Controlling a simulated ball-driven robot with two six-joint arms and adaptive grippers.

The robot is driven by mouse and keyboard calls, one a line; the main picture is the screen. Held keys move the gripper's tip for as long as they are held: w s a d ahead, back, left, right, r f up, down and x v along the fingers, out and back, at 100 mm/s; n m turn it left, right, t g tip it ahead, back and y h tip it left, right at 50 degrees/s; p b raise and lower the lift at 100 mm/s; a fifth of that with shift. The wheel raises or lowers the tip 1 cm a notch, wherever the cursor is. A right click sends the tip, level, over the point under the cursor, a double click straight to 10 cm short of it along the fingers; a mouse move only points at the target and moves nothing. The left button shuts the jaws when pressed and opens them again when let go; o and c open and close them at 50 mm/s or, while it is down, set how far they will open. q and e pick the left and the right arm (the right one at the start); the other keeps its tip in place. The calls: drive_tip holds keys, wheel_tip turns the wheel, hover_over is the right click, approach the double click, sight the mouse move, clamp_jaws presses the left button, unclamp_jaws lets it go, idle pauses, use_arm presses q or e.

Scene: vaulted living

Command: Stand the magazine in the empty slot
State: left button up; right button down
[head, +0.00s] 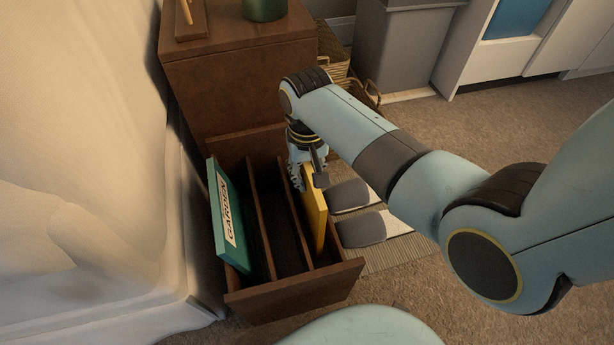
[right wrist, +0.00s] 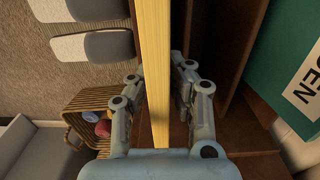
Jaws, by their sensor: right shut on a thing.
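A yellow magazine (head: 317,217) is held on edge, roughly upright, by my right gripper (head: 307,172). The right wrist view shows the yellow magazine's edge (right wrist: 155,65) between the two fingers of the gripper (right wrist: 161,95), shut on it. The magazine is over or in the right-hand slot of the open wooden drawer (head: 290,298); how deep its lower edge sits is hidden. A green magazine marked GARDEN (head: 232,228) leans in the left slot. The middle slot, between two thin dividers (head: 262,217), holds nothing. My left gripper is not in view.
The carpet at right is clear.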

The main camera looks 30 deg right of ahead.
drive_tip(key=shift+w, duration=0.1)
drive_tip(key=c, duration=1.3)
unclamp_jaws()
drive_tip(key=shift+f, duration=0.15)
drive_tip(key=shift+o, duration=0.2)
